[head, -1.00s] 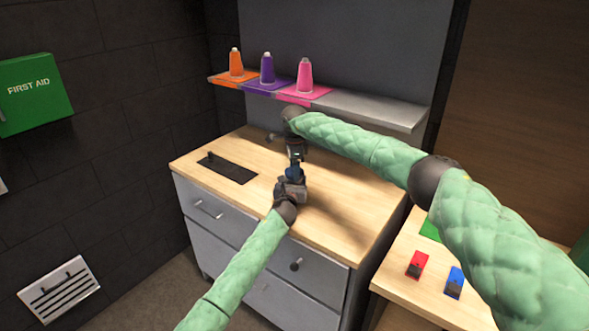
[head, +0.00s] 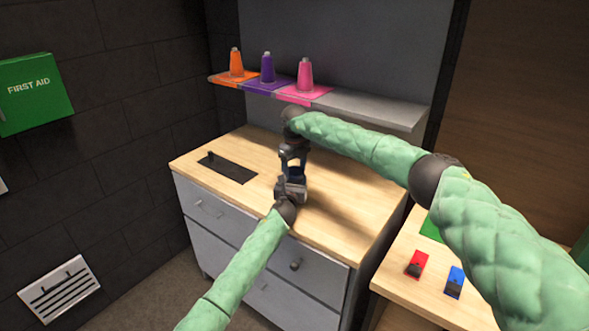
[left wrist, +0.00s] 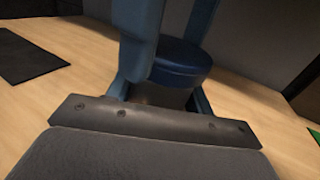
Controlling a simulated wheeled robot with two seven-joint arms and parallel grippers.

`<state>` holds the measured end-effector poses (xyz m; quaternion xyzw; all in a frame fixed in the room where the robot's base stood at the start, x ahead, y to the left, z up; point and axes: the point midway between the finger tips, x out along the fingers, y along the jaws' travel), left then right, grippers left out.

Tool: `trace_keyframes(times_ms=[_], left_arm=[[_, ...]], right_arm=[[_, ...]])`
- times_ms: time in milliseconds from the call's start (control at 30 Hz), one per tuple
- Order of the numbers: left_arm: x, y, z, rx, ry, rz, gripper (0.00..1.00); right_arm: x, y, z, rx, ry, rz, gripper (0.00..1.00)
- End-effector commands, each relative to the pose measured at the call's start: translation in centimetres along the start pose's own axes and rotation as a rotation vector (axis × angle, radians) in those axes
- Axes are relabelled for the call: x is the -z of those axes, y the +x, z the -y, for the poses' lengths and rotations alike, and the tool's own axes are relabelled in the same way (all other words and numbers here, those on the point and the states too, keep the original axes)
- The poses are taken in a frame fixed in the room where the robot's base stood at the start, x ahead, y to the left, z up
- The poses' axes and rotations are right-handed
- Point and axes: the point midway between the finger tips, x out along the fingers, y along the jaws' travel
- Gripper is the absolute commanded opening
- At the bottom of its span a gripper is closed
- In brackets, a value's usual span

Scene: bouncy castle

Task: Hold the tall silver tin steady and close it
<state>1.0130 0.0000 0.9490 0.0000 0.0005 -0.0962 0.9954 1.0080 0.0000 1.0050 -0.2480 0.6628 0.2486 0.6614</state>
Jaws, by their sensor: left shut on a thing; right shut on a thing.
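The tin (left wrist: 168,97) stands upright on the wooden counter in the left wrist view, with a round dark blue lid (left wrist: 185,66) at its top. My left gripper (left wrist: 161,98) is shut on the tin's body, a finger on each side. My right gripper (head: 293,170) comes down from above and is shut on the lid; its blue fingers (left wrist: 138,45) also show in the left wrist view. In the head view my grippers hide most of the tin. I cannot tell whether the lid is fully seated.
A dark mat (head: 228,168) with a small black knob lies on the counter (head: 345,195), left of my grippers. A side table (head: 408,292) at the right carries red and blue pieces.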

Motion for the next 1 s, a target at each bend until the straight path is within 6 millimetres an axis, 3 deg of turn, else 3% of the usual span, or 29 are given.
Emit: trace_keyframes(times_ms=[33, 67, 167, 200, 567, 1000], left_arm=[[0.0, -0.1, 0.2, 0.003, 0.000, 0.001, 0.00], [0.0, -0.1, 0.2, 0.003, 0.000, 0.001, 0.00], [0.0, -0.1, 0.2, 0.002, 0.000, 0.001, 0.00], [0.0, 0.0, 0.2, 0.002, 0.000, 0.001, 0.00], [0.0, 0.0, 0.1, 0.001, 0.000, 0.000, 0.00], [0.0, 0.0, 0.0, 0.001, 0.000, 0.000, 0.00]], right_arm=[[-0.1, -0.1, 0.1, 0.002, 0.001, 0.003, 0.36], [-0.1, -0.1, 0.1, 0.002, 0.000, 0.003, 0.67], [0.0, -0.1, 0.1, 0.002, -0.001, 0.003, 0.87], [0.0, -0.1, 0.1, 0.002, -0.002, 0.002, 0.89], [0.0, -0.6, 0.1, 0.001, -0.003, 0.001, 0.89], [-0.1, -8.1, 0.1, 0.002, -0.004, 0.002, 0.89]])
